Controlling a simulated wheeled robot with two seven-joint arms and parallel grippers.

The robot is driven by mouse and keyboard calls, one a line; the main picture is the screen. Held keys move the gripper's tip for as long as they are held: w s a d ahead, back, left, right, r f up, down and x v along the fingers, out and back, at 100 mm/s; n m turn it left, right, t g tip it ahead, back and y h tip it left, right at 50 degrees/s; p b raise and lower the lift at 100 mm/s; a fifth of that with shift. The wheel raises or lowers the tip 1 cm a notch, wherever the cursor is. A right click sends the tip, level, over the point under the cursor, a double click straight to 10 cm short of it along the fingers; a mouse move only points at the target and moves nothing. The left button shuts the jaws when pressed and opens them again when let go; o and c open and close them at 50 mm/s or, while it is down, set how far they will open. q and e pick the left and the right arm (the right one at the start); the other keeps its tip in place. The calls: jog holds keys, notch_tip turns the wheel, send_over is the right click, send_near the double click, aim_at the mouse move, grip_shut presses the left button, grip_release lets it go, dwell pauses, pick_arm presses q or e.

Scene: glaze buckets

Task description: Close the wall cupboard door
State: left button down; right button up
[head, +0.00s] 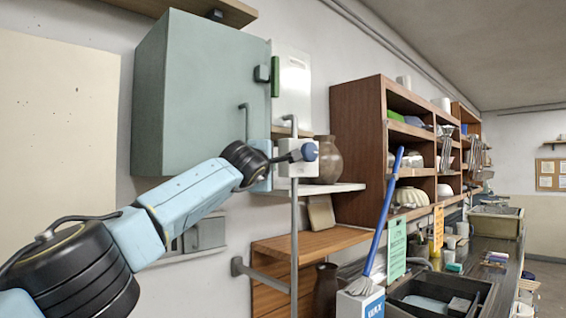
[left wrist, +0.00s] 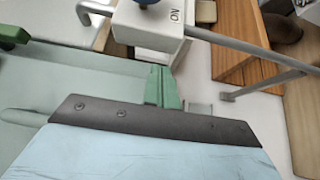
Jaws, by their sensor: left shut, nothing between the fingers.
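The grey-green wall cupboard (head: 205,95) hangs on the left wall. Its broad front face carries a grey bar handle (head: 244,118) near the lower right edge and a dark fitting at the right edge; I cannot tell how far its door stands ajar. My left gripper (left wrist: 165,88) is shut and empty, with its green fingers close together in the left wrist view. It is near the cupboard's lower right, close to a white box; contact cannot be told. In the head view my left arm hides part of that area. My right gripper is not in view.
The white box (head: 297,158) with a blue knob (head: 309,151) is on a grey pipe right of the cupboard. A brown jar (head: 327,160) stands on a shelf behind.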

pick_arm(q)
jog(key=shift+w+a+y, duration=0.25)
jog(key=shift+w+y, duration=0.05)
jog(key=shift+w, duration=0.15)
dwell(0.4)
